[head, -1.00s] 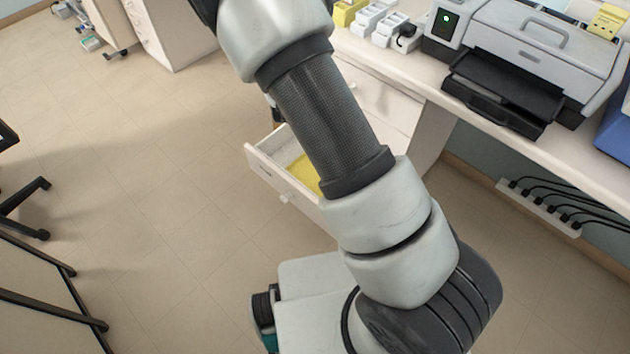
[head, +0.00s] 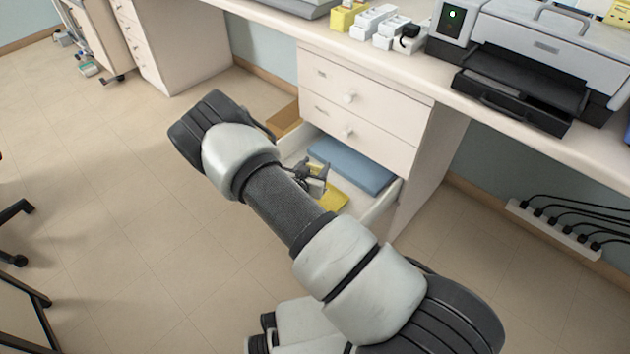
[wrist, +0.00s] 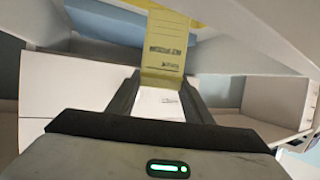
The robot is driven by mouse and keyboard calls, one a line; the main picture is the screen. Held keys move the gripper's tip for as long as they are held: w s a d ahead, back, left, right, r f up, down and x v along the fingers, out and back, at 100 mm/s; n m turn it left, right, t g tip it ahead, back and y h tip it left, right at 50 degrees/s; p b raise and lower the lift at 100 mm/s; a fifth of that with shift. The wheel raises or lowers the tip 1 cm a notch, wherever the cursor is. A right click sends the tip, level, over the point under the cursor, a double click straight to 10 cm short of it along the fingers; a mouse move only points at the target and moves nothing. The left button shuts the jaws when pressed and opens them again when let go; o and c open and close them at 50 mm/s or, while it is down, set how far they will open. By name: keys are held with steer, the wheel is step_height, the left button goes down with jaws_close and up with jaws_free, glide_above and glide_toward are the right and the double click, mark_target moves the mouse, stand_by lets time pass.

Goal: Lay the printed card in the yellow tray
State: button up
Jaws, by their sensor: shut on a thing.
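The printed card (wrist: 164,52) is in my gripper (wrist: 160,88) in the wrist view. Its far part looks dull yellow with dark print, and a white printed part shows between the fingers. My gripper is shut on it. In the head view my gripper (head: 317,177) is low over an open drawer, partly behind my arm. The yellow tray (head: 334,199) lies in that drawer, just below and right of my gripper, partly hidden by my arm. Whether the card touches the tray cannot be told.
A flat blue item (head: 350,165) lies in the open drawer beside the yellow tray. Shut drawers (head: 360,105) rise directly above it. The drawer's wall (head: 383,212) stands close on the right. A printer (head: 545,60) stands on the counter.

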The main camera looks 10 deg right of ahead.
step_height(320, 180, down, 4)
steer(key=shift+f+b, duration=0.1)
steer(key=shift+b, duration=0.55)
steer(key=o, duration=1.4)
